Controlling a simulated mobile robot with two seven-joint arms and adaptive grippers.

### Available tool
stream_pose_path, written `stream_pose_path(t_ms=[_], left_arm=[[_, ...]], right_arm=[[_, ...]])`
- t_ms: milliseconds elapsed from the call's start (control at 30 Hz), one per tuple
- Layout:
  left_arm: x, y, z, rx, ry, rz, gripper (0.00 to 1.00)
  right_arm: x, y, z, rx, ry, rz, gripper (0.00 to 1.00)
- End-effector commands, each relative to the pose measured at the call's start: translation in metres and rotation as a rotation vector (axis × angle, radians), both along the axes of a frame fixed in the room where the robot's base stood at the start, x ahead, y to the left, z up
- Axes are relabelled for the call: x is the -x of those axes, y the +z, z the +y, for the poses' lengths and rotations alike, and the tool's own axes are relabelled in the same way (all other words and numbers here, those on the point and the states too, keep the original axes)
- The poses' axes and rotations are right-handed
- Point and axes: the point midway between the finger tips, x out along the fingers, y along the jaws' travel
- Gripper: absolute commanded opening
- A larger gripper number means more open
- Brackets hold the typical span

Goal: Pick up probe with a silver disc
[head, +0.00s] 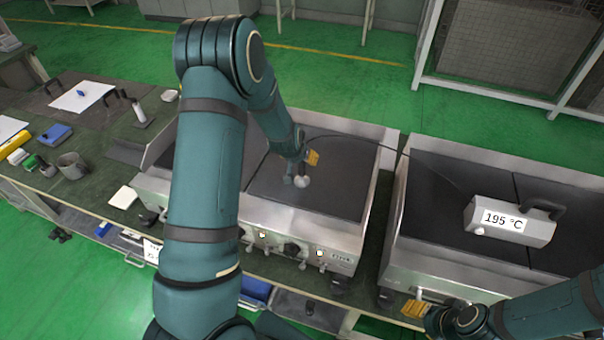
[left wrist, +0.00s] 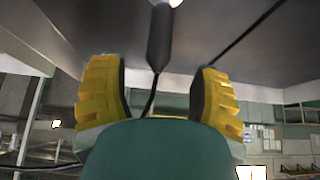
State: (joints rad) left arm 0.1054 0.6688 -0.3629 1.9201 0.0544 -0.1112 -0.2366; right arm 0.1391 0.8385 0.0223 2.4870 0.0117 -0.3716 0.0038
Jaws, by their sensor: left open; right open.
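The probe's silver disc (head: 302,181) shows low over the dark plate of the left heating unit; I cannot tell whether it touches. My left gripper (head: 308,160) is directly at the probe, with one yellow finger showing and the rest hidden by my arm. In the left wrist view, the probe's dark handle (left wrist: 160,40) lies between the two yellow fingers of my open left gripper (left wrist: 158,92), with gaps on both sides. The disc is cut off at that view's top edge. My right gripper (head: 420,309) is open at the lower right, away from the probe.
The left heating unit (head: 340,185) has raised metal sides. A grey mug (head: 72,166) and several small items occupy the left bench.

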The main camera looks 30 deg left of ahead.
Motion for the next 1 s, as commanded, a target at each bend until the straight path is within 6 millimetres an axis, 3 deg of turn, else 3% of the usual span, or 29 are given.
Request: stream_pose_path(t_ms=[233,533,867,1000], left_arm=[[-0.008,-0.015,0.001,0.001,0.0,0.0,0.63],[-0.027,-0.05,0.005,0.001,-0.001,0.0,0.63],[-0.03,-0.054,0.006,0.001,0.0,-0.001,0.65],[-0.03,-0.054,0.006,0.001,0.0,-0.001,0.15]], right_arm=[[0.0,-0.001,0.0,0.0,0.0,0.0,0.53],[0.0,-0.001,0.0,0.0,0.0,0.0,0.53],[0.0,-0.001,0.0,0.0,0.001,0.0,0.53],[0.0,-0.001,0.0,0.0,0.001,0.0,0.53]])
